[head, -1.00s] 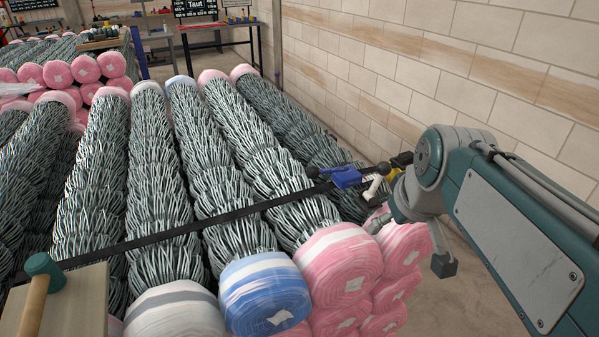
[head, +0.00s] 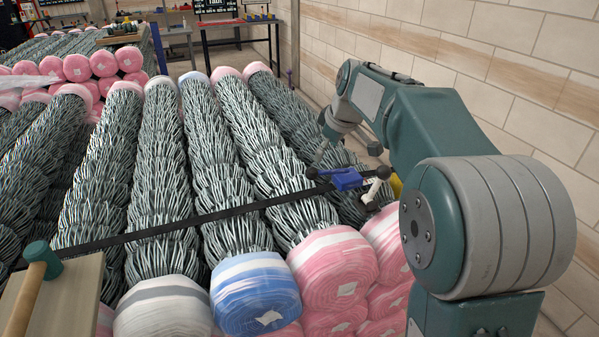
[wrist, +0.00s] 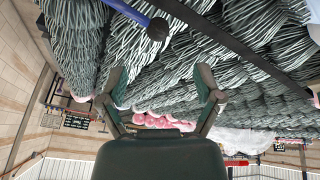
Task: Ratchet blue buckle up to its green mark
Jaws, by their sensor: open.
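The blue buckle (head: 347,179) sits on a black strap (head: 225,212) over the right-hand rolls of chainlink mesh. A pale handle with a dark knob stands at its right side. In the wrist view a blue bar (wrist: 131,13) ending in a dark round knob (wrist: 158,28) shows at the top, beside the black strap (wrist: 215,30). My gripper (wrist: 162,88) is open, its two fingers spread with nothing between them, apart from the bar. In the head view my arm reaches beyond the buckle and its end is small and partly hidden. I cannot make out a green mark.
The mesh rolls lie side by side with pink, white and blue wrapped ends (head: 255,292). A mallet (head: 40,262) rests on a wooden block (head: 72,292) at lower left. A block wall (head: 480,75) runs along the right. A workbench (head: 237,24) stands at the back.

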